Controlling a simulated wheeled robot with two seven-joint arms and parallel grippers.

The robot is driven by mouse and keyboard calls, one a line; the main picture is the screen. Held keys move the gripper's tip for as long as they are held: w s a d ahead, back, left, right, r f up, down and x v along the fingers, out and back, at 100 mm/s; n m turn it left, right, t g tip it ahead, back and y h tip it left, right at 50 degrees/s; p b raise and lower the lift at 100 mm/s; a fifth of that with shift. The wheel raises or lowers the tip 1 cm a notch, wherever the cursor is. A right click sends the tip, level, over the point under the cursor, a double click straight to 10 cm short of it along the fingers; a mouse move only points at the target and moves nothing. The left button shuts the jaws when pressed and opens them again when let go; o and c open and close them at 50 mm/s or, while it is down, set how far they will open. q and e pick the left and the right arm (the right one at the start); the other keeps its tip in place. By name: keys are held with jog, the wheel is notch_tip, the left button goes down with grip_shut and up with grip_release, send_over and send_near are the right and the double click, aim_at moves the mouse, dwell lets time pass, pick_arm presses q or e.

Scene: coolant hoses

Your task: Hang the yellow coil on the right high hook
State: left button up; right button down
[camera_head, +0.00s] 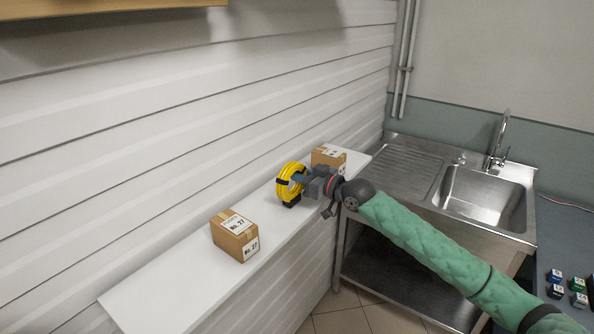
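The yellow coil (285,182) stands upright on the white wall shelf, with dark bands on it and a small black stand (291,201) at its foot. My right gripper (302,180) comes in from the right, and its fingers reach the right side of the coil. The fingertips overlap the coil, so I cannot tell whether they are closed on it. My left gripper is out of view. No hook shows in this view.
On the white shelf (160,300), one cardboard box (234,236) stands left of the coil and another (329,157) behind my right gripper. A brown board edge (100,8) hangs at the top left. A steel sink (484,192) stands at the right.

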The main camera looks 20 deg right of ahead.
jog(key=shift+f, duration=0.15)
jog(key=c, duration=1.3)
grip_release()
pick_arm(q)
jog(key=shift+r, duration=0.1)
pick_arm(e)
jog(key=shift+s+d+f, duration=0.1)
jog(key=shift+f, duration=0.05)
jog(key=shift+s+d+b, duration=0.15)
jog(key=shift+s+b, duration=0.05)
jog(key=shift+b, duration=0.2)
jog(key=b+v, duration=0.1)
jog(key=v, duration=0.2)
jog(key=b+v, duration=0.2)
jog(key=v, duration=0.1)
jog(key=shift+s+b, duration=0.3)
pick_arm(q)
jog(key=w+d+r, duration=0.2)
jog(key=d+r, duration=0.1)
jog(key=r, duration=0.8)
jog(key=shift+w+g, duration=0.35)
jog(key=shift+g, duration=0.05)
pick_arm(e)
jog(key=shift+s, duration=0.4)
